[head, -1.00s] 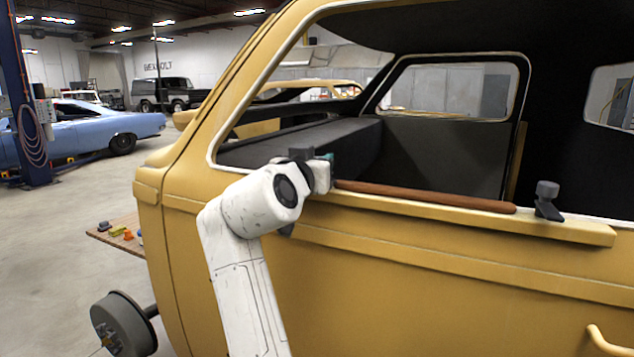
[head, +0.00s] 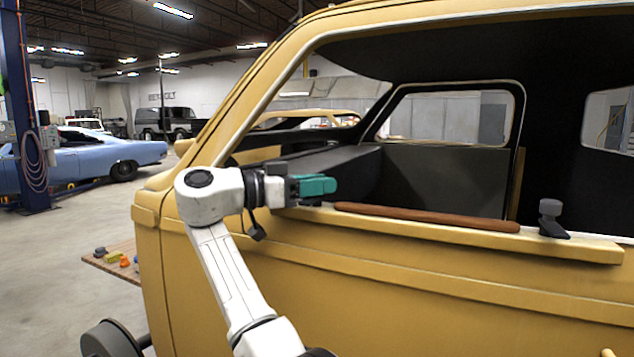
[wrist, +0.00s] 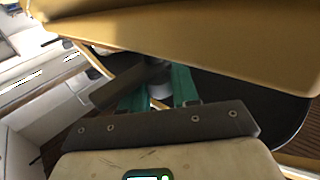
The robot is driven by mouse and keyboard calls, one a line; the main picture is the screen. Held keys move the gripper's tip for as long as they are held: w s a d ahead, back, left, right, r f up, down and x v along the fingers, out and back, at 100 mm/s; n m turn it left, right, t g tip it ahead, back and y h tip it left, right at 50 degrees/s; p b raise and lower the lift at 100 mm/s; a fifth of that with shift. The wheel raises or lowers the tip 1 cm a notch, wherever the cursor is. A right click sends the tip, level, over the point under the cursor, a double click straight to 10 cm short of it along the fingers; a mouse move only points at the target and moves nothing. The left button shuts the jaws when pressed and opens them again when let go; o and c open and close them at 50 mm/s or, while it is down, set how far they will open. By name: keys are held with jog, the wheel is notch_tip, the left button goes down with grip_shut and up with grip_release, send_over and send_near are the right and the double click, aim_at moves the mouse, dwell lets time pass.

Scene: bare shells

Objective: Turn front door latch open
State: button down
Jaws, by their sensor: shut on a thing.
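My gripper (head: 318,186) is at the front end of the yellow door's window sill (head: 590,248), with its teal fingers pointing right in the head view. In the wrist view the teal fingers (wrist: 158,92) are closed around a grey round post. A dark grey lever, the front latch (wrist: 118,88), reaches left from this post. In the head view the arm and gripper hide the front latch. A second dark grey latch (head: 550,218) with a knob stands upright at the rear end of the sill, apart from my gripper.
A brown wooden strip (head: 428,217) lies along the sill between gripper and rear latch. The yellow window frame (head: 262,95) rises close to my arm. The window opening is clear. A low wooden board (head: 110,262) with small items stands left of the car; open floor lies beyond.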

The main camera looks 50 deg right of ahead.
jog(key=shift+r+m+g+y, duration=0.25)
jog(key=shift+m+g+y, duration=0.25)
jog(key=shift+g, duration=0.4)
jog(key=c, duration=1)
grip_release()
jog(key=shift+o, duration=0.5)
jog(key=shift+f, duration=0.15)
